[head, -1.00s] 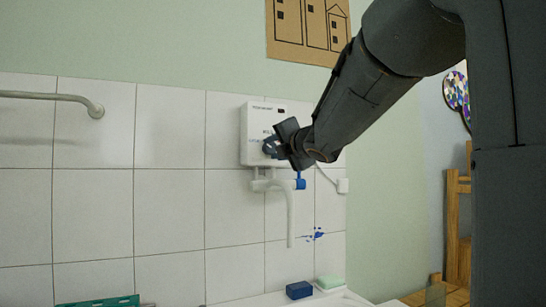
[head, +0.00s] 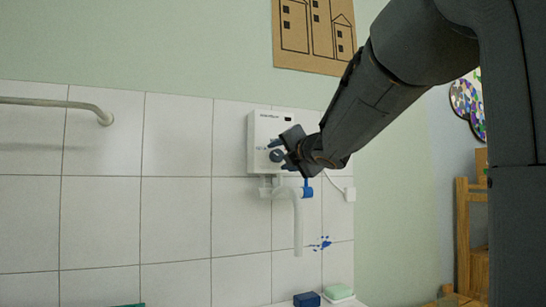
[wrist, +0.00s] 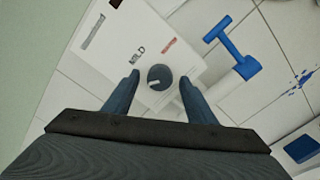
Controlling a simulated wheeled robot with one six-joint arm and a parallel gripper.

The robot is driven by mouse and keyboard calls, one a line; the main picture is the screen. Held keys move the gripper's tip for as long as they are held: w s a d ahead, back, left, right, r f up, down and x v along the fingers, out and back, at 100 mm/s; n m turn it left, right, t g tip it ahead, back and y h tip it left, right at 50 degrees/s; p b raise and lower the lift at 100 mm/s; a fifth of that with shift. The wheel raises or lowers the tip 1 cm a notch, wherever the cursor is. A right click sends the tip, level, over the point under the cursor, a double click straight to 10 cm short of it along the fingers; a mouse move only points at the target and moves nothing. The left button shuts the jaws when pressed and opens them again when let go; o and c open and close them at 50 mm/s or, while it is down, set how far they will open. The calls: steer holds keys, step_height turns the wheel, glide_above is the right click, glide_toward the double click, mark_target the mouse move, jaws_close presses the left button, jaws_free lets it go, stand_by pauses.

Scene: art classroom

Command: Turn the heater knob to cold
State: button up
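The heater (head: 262,128) is a white box on the tiled wall, in the middle of the head view and tilted in the wrist view (wrist: 122,50). Its round dark knob (wrist: 160,77) has a pale pointer mark on its lower left side, as seen in the wrist view. The word MILD is printed near it, with red lettering to the right; I cannot make out a cold label. My gripper (wrist: 159,79) is open, with one blue-grey finger on each side of the knob and visible gaps. In the head view my gripper (head: 281,152) is at the heater's front.
A blue-handled tap (wrist: 232,50) and a white spout pipe (head: 298,225) are below the heater. A blue block (head: 306,299) and a green sponge (head: 339,291) lie lower down. A metal rail (head: 60,103) is on the wall at left.

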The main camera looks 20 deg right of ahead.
steer(key=shift+s, duration=3.95)
steer(key=shift+a, duration=0.15)
